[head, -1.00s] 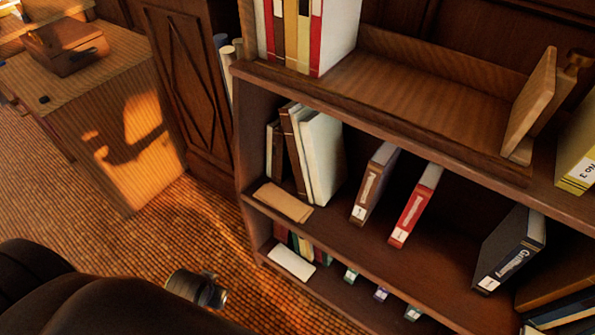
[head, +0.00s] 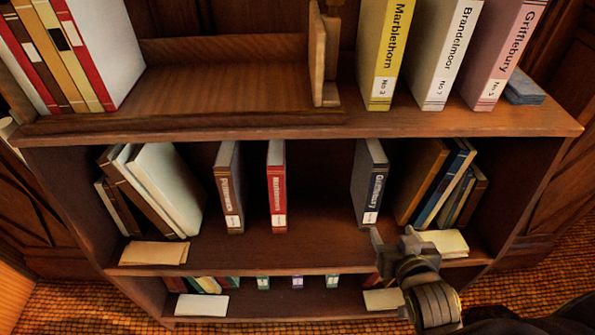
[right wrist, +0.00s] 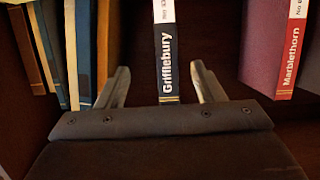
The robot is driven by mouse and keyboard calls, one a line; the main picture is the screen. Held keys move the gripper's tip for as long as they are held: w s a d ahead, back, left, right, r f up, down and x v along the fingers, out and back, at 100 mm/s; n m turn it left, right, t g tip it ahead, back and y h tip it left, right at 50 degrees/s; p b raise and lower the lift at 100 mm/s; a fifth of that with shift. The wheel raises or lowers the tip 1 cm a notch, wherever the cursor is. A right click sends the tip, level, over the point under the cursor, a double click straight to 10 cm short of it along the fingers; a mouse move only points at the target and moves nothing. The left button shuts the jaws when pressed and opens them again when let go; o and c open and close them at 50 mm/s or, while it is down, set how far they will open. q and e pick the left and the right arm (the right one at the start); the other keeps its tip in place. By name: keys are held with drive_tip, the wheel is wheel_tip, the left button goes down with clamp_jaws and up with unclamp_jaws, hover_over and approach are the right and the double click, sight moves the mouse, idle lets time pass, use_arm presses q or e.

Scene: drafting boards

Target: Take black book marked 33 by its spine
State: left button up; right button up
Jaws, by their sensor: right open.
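The black book (head: 370,185), lettered Grifflebury, stands upright on the middle shelf with its spine facing out. Its white label is too small to read surely in the head view and is cut by the top edge in the right wrist view. My right gripper (head: 395,240) is open and empty, in front of the shelf, low and slightly right of the spine. In the right wrist view the black spine (right wrist: 168,60) appears between the two spread fingers, apparently beyond them and untouched. My left gripper is out of view.
A red book (head: 277,185) and a brown book (head: 229,187) stand apart to the left, with clear shelf between. Leaning books (head: 445,185) are close on the right. A pale flat item (head: 446,243) lies at the shelf's front edge. The upper shelf board (head: 300,128) overhangs.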

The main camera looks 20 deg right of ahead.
sight(377, 200)
drive_tip(key=shift+t, duration=0.3)
drive_tip(key=x, duration=0.4)
drive_tip(key=b+x, duration=0.1)
drive_tip(key=x, duration=0.2)
drive_tip(key=r+x, duration=0.1)
drive_tip(key=x, duration=0.3)
drive_tip(key=shift+w+f+b, duration=0.15)
drive_tip(key=shift+w+b, duration=0.2)
drive_tip(key=shift+w, duration=0.15)
drive_tip(key=x, duration=0.3)
drive_tip(key=b+x, duration=0.1)
drive_tip(key=x, duration=0.1)
drive_tip(key=shift+w+a+r, duration=0.2)
drive_tip(key=shift+a+r, duration=0.05)
drive_tip(key=shift+a, duration=0.05)
drive_tip(key=shift+w+d+f, duration=0.15)
drive_tip(key=shift+w+f, duration=0.05)
drive_tip(key=shift+w, duration=0.25)
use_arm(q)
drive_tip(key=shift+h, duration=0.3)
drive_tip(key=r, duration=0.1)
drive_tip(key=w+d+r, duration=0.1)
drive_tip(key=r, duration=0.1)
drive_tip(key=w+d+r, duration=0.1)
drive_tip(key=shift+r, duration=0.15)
use_arm(e)
clamp_jaws()
drive_tip(key=shift+w+r, duration=0.1)
drive_tip(key=shift+r, duration=0.1)
